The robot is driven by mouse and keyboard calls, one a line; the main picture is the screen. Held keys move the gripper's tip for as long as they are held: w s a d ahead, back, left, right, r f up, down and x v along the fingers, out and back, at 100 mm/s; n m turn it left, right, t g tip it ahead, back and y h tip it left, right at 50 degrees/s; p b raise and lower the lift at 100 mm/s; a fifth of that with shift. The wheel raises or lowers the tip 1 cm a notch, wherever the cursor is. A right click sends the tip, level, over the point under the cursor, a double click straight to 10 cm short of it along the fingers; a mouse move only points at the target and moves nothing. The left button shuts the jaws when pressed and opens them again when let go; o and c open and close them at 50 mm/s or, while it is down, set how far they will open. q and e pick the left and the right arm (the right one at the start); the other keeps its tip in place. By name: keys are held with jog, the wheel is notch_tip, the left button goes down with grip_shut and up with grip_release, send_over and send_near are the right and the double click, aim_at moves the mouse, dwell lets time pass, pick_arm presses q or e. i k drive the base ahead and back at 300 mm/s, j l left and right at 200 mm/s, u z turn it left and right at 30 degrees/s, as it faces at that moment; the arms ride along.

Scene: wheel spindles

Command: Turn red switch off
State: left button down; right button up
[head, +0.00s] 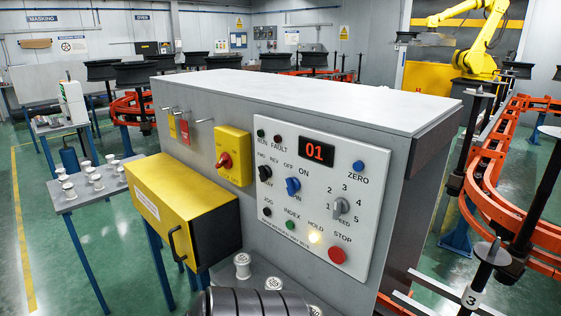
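The red switch (225,161) is a rotary knob on a yellow switch box (233,155), mounted on the side of the grey cabinet. Neither of my grippers shows in the head view, and nothing touches the switch.
Right of the switch, a white control panel (320,190) has knobs, buttons and a display reading 01. A yellow box with a black handle (180,208) juts out below left. Small hooks carry red and yellow tags further left. A dark ribbed cylinder (250,303) is at the bottom edge.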

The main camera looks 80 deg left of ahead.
aim_at(226, 160)
jog(key=u, duration=2.85)
